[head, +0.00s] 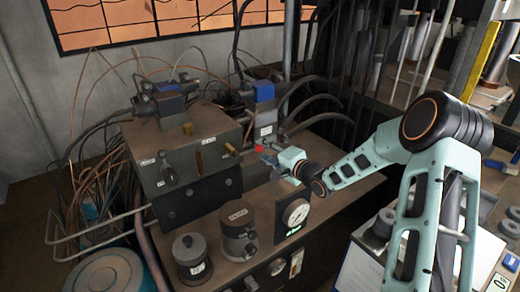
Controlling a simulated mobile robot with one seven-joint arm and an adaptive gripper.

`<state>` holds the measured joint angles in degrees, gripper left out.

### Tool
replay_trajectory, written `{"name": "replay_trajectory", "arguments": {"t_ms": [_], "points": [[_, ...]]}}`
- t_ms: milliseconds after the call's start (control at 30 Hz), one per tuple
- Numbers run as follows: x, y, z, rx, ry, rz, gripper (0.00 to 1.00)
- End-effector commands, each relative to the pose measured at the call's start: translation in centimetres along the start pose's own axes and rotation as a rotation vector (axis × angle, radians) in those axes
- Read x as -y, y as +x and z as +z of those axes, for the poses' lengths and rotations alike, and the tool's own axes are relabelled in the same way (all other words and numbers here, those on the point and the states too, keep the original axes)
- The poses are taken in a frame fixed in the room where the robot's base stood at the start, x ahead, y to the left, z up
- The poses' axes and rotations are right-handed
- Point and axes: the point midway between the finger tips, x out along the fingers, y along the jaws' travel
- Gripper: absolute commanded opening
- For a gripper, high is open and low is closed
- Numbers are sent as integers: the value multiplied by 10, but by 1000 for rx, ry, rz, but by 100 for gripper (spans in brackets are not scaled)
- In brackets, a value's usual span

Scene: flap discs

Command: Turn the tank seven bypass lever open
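I cannot tell which part is the tank seven bypass lever, as the labels are too small to read. A small red part (259,148) shows below a blue-topped valve block (263,100) at the back of the dark bench. My gripper (267,158) reaches in from the right and points left, just below and close to the red part. I cannot tell whether they touch, or whether the fingers are open or shut. A short brass lever (231,150) sticks out from the right side of a grey box (190,148), left of my gripper. A dark knob (167,170) is on the box's front.
Two capped grey cylinders (238,230) (192,257) and a round gauge (295,212) stand at the bench front. A pale lever (297,262) is on the bench's front face. Hoses and wires crowd the left and back. A white tray (365,268) with grey discs is at lower right.

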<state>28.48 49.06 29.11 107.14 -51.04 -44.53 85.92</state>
Motion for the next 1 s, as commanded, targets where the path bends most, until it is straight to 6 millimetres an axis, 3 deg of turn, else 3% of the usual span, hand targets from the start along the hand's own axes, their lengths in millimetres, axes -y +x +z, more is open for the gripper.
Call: {"name": "replay_trajectory", "arguments": {"t_ms": [200,400,867,1000], "points": [[0,-47,-1,-2,1,0,40],[0,-74,0,0,2,0,40],[-1,-81,-2,-4,-1,2,40],[-6,-86,-34,-75,-24,33,40]]}}
